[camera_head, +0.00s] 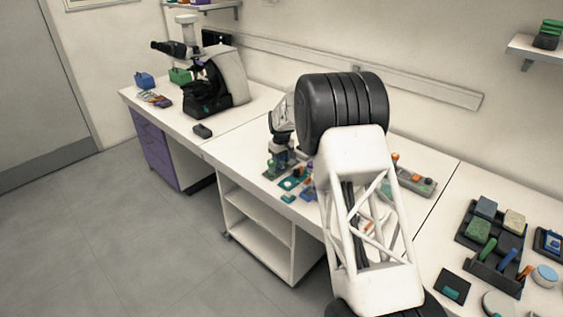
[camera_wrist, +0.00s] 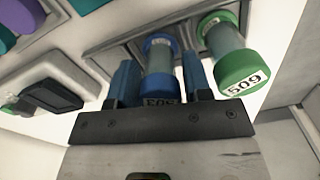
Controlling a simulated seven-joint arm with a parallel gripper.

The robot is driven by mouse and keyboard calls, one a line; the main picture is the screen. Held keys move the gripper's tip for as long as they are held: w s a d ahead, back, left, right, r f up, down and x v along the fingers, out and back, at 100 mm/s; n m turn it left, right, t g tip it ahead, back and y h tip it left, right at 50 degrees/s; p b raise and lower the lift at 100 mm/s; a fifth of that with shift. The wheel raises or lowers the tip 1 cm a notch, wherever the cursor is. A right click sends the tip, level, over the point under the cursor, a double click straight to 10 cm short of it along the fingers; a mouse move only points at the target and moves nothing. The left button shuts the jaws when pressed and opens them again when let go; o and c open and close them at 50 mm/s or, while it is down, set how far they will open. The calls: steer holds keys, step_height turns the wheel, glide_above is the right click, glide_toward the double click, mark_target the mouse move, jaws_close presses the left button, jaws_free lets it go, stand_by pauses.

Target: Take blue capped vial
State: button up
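In the wrist view, a clear vial with a blue cap (camera_wrist: 161,88) marked 503 stands between the two blue fingers of my gripper (camera_wrist: 160,80). Narrow gaps show between the fingers and the vial, so my gripper looks open around it. A green-capped vial (camera_wrist: 240,70) marked 509 is just right of the right finger. Both vials sit at a grey holder (camera_wrist: 110,48). In the head view, my gripper is low over the middle bench by small coloured items; its fingertips and the blue-capped vial cannot be made out there.
A grey rack with coloured caps (camera_head: 415,182) lies right of my arm. A black organizer (camera_head: 497,276) is at the far right. A microscope (camera_head: 215,80) stands on the left bench. In the wrist view, a pale block with a dark inset (camera_wrist: 50,90) is left of the fingers.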

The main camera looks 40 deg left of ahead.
steer(key=c, duration=0.6)
steer(key=shift+r, duration=5)
steer(key=shift+w, duration=0.1)
